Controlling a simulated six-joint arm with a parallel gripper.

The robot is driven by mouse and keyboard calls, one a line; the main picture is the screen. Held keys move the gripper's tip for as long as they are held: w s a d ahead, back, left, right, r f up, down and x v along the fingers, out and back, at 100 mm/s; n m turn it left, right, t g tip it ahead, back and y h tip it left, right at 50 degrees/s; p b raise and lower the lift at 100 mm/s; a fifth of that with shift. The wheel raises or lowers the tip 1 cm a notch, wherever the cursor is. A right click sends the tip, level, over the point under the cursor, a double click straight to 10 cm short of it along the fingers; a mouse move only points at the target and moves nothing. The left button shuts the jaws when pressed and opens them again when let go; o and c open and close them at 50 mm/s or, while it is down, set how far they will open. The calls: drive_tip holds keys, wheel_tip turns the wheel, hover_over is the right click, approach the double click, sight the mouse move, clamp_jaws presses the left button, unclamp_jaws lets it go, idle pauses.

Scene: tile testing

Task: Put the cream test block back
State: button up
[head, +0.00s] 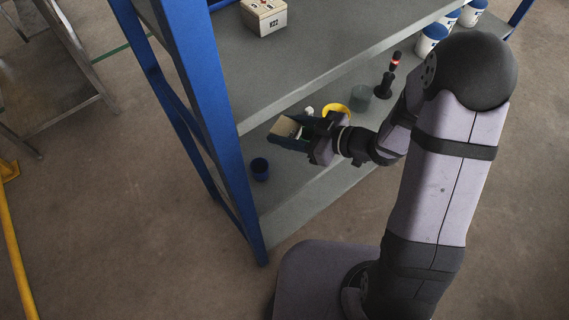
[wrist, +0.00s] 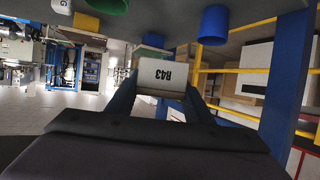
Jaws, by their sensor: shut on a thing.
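The cream test block (head: 287,127) is between the fingers of my gripper (head: 288,134), over the left part of the lower shelf (head: 300,197) in the head view. In the wrist view the block's pale face (wrist: 162,74) reads R43 upside down, with a dark finger on each side. My gripper (wrist: 160,88) is shut on it. The block looks clear of the shelf, but its height is hard to tell.
A blue cup (head: 260,169) stands in front of the gripper on the lower shelf. A blue post (head: 200,100) bounds the left.

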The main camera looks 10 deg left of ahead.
sight(284, 158)
drive_tip(key=shift+a+f, duration=0.25)
drive_tip(key=shift+f+b, duration=1.3)
drive_tip(key=shift+f, duration=3.65)
drive_tip(key=shift+f, duration=0.1)
drive_tip(key=o, duration=1)
drive_tip(key=shift+f, duration=0.1)
drive_tip(key=shift+c, duration=0.2)
drive_tip(key=shift+o, duration=0.5)
drive_tip(key=shift+r, duration=0.25)
drive_tip(key=p+v, duration=0.1)
drive_tip(key=v, duration=1.1)
drive_tip(key=shift+d+f, duration=0.1)
